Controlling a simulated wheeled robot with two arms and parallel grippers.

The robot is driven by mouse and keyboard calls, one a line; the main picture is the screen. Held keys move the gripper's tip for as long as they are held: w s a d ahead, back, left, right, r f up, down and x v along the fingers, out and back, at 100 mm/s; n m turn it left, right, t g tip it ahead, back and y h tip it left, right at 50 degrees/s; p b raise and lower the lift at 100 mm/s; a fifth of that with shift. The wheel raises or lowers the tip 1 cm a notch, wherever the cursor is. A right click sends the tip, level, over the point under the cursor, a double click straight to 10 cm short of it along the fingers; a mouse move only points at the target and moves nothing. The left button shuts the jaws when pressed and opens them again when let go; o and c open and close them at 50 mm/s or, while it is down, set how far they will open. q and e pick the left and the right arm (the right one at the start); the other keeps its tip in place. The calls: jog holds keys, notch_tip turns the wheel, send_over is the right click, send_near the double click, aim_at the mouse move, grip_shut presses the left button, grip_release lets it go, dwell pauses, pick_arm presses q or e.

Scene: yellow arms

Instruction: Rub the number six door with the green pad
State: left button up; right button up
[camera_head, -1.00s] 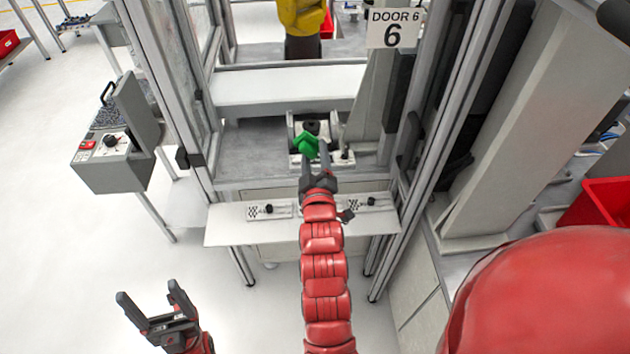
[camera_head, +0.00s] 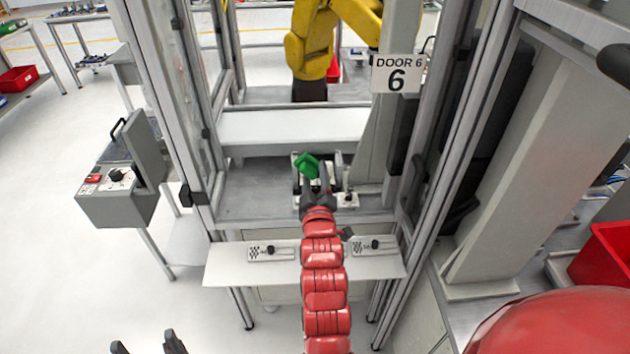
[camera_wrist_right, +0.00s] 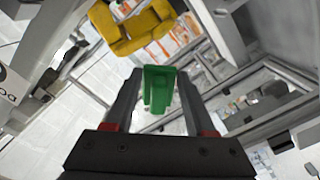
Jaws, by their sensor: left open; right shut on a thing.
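The green pad (camera_head: 308,166) is held between the fingertips of my right gripper (camera_head: 316,184). The right wrist view also shows the green pad (camera_wrist_right: 158,88) pinched at the tips of my right gripper (camera_wrist_right: 158,100). The arm reaches forward over a white shelf, and the pad shows in front of a pale fixture inside the door frame. The number six door carries a white sign (camera_head: 397,74) reading "DOOR 6", to the right of and beyond the pad. I see no contact between pad and door. My left gripper (camera_head: 148,345) is open and empty at the bottom edge, mostly cut off.
A white shelf (camera_head: 228,265) with two small knobbed plates sits under my right arm. A grey control box (camera_head: 118,206) stands left of the frame. A yellow robot arm (camera_head: 318,40) is inside the cell. A metal post (camera_head: 520,170) and red bin (camera_head: 606,255) are on the right.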

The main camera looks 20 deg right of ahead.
aim_at(329, 162)
jog(key=shift+b+x, duration=0.55)
jog(key=shift+x, duration=0.4)
dwell(0.5)
jog(key=shift+d, duration=0.1)
jog(key=shift+s+d, duration=0.35)
jog(key=shift+d, duration=0.55)
jog(key=shift+s+d, duration=0.35)
jog(key=shift+d, duration=0.55)
jog(key=shift+w+f+b, duration=0.1)
jog(key=shift+w+b, duration=0.05)
jog(key=shift+b, duration=0.15)
jog(key=shift+w+a+b, duration=0.25)
jog(key=shift+a+b, duration=0.45)
jog(key=shift+a, duration=0.25)
jog(key=shift+w+a+b, duration=0.3)
jog(key=shift+a+b, duration=0.4)
jog(key=shift+a, duration=0.25)
jog(key=shift+s+a, duration=0.3)
jog(key=shift+s, duration=0.3)
jog(key=shift+b+v, duration=0.4)
jog(key=shift+v, duration=1.75)
